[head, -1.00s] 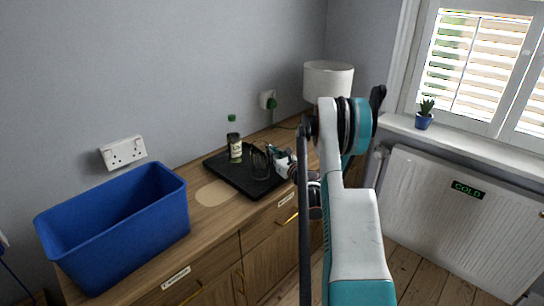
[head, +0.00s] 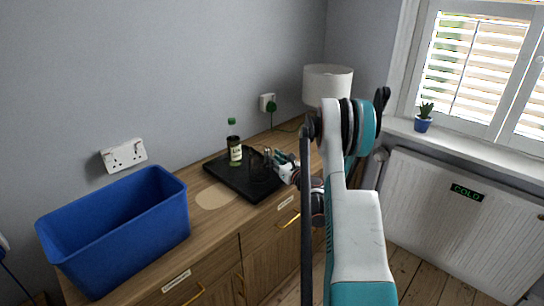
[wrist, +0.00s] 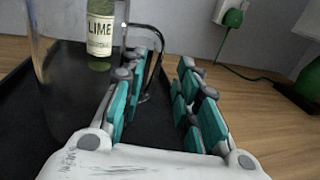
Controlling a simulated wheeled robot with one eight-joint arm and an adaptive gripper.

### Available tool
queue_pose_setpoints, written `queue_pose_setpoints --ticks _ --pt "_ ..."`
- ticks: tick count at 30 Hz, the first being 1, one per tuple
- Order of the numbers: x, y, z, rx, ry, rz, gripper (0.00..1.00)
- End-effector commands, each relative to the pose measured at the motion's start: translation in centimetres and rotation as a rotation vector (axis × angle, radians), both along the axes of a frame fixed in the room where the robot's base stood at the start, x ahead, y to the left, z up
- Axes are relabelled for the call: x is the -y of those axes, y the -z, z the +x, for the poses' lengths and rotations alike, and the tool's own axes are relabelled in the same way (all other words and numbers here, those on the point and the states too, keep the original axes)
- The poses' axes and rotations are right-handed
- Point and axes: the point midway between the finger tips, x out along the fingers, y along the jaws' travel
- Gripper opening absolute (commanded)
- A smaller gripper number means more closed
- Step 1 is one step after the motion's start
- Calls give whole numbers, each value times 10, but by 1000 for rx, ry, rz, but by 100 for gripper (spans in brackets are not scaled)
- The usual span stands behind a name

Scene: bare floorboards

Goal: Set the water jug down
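The water jug (head: 262,175) is clear glass and looks upright on the black tray (head: 232,180) on the sideboard. In the wrist view the jug (wrist: 62,100) fills the left side, with its curved handle (wrist: 158,48) on its right. My gripper (head: 282,163) is at the jug's right side in the head view. In the wrist view my gripper (wrist: 165,75) has its teal-padded fingers spread apart, with the handle just beyond and partly behind the left finger. Whether a finger touches the handle is not clear. The jug's base is partly hidden.
A green-capped bottle (head: 235,152) with a LIME label stands on the tray behind the jug. A pale round mat (head: 214,198) and a blue bin (head: 120,235) are to the left. A lamp (head: 328,85) and a plugged cable (head: 271,106) are behind.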

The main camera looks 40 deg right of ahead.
Motion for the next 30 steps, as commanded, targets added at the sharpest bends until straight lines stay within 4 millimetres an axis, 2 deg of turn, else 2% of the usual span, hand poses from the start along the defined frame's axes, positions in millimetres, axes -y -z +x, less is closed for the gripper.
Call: queue_pose_setpoints --ticks 6,11,19,30 --pt "-6 -4 -49 0 2 0 29" --pt "-11 -1 -80 0 2 0 29" --pt "-14 2 -96 0 0 0 29" --pt "-14 -1 -98 0 -1 0 29"
